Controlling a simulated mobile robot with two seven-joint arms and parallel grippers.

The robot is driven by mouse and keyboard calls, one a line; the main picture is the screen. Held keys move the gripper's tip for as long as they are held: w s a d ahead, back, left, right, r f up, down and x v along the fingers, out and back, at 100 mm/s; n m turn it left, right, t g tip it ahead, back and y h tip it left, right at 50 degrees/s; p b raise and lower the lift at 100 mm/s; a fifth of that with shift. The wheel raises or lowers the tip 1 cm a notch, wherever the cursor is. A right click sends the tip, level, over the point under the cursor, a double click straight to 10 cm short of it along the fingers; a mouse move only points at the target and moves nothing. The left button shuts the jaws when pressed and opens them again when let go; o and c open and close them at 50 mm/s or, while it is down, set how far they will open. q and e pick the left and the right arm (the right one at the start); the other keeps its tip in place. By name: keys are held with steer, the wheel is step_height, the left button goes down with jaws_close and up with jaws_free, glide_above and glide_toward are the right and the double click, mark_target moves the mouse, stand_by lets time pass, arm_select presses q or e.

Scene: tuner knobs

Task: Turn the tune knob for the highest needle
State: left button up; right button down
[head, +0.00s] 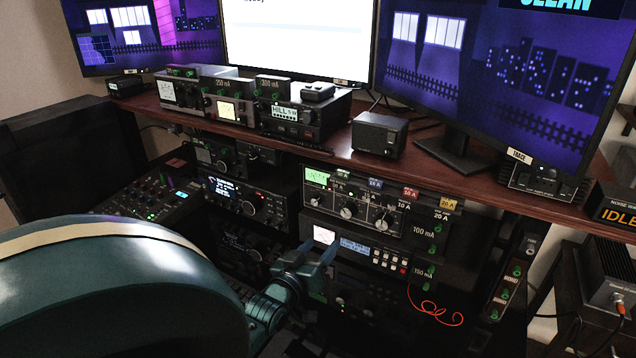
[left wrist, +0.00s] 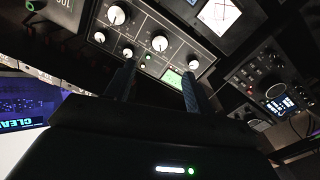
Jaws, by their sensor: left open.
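The tuner panel (head: 405,225) is a grey front with a lit green meter (head: 318,178) at its upper left and a row of round knobs. One large knob (head: 349,210) sits mid-panel and another (head: 382,220) is to its right. In the left wrist view the panel is upside down, with a knob (left wrist: 160,42) and the green meter (left wrist: 172,78) near my fingers. Which knob is the tune knob and where the needle points are too small to read. My left gripper (head: 317,250) is open and empty, just below and in front of the panel; its fingers (left wrist: 158,70) are apart.
A lower unit (head: 355,246) with a pale meter and buttons sits directly under the panel. A radio (head: 245,200) stands to the left. The wooden shelf (head: 460,180) overhangs above. A red wire (head: 436,309) hangs at lower right.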

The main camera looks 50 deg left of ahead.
mark_target(346, 212)
steer(key=shift+s+f, duration=0.15)
steer(key=shift+s, duration=0.1)
arm_select(q)
steer(key=w+a+m, duration=0.1)
steer(key=w, duration=0.3)
steer(key=w+a+m, duration=0.1)
steer(key=w, duration=0.2)
steer(key=w+a+m+b, duration=0.1)
steer(key=w+m, duration=0.1)
steer(key=w, duration=0.2)
steer(key=shift+w+a+r, duration=0.3)
steer(key=shift+w+a, duration=0.05)
steer(key=shift+a, duration=0.05)
steer(key=shift+w+a, duration=0.15)
steer(key=shift+w, duration=0.25)
arm_select(e)
steer(key=shift+w+a+f, duration=0.25)
steer(key=shift+w+a, duration=0.1)
steer(key=shift+a, duration=0.1)
